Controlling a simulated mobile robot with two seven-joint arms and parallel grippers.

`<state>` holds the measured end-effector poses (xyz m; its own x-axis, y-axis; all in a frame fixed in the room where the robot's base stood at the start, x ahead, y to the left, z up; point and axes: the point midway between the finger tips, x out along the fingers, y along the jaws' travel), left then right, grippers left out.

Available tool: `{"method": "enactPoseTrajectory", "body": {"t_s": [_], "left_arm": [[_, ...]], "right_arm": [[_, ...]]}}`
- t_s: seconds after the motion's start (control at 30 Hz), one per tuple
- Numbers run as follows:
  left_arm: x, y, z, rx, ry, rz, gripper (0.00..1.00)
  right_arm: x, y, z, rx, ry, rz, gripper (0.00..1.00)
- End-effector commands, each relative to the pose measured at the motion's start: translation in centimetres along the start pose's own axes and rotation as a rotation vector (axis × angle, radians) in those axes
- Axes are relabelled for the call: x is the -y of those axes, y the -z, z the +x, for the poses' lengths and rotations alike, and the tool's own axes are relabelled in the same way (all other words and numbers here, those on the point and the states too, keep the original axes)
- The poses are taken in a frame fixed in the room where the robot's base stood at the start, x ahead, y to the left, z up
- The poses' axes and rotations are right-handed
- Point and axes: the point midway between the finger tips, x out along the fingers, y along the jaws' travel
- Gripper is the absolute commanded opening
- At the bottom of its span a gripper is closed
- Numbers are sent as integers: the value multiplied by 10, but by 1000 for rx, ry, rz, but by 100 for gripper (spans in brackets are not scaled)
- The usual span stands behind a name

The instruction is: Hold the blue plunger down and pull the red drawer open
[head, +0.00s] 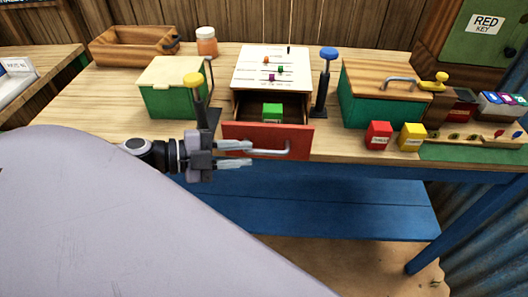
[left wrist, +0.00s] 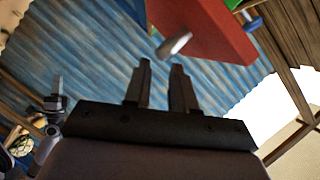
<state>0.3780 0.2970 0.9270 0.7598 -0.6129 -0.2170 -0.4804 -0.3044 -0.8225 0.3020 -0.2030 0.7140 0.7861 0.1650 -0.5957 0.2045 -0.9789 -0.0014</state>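The red drawer (head: 262,139) stands pulled out from its white-topped unit (head: 271,68), with a green cube (head: 272,113) inside. Its metal handle (head: 268,151) is on the front; the handle also shows in the left wrist view (left wrist: 175,44). The blue plunger (head: 329,53) stands upright on a dark post right of the unit, with nothing touching it. My left gripper (head: 250,153) is open and empty at the left part of the drawer front, close to the handle; the handle lies beyond its fingertips (left wrist: 161,65). A small gripper-like shape, apparently my right gripper (left wrist: 56,82), shows at the left wrist view's left.
A green box with a wooden lid (head: 385,90), a red cube (head: 378,135) and a yellow cube (head: 412,137) stand to the right. A blue shelf (head: 320,205) lies below the tabletop.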

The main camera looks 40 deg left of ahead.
Motion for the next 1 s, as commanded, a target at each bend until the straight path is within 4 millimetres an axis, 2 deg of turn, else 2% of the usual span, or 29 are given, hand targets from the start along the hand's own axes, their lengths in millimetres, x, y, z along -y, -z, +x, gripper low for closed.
{"method": "enactPoseTrajectory", "body": {"t_s": [0.6,1.0], "left_arm": [[1,0,45,1,3,1,25],[0,0,54,2,0,1,25]], "right_arm": [[0,-5,4,-1,0,0,0],[0,-5,4,-1,0,0,0]]}}
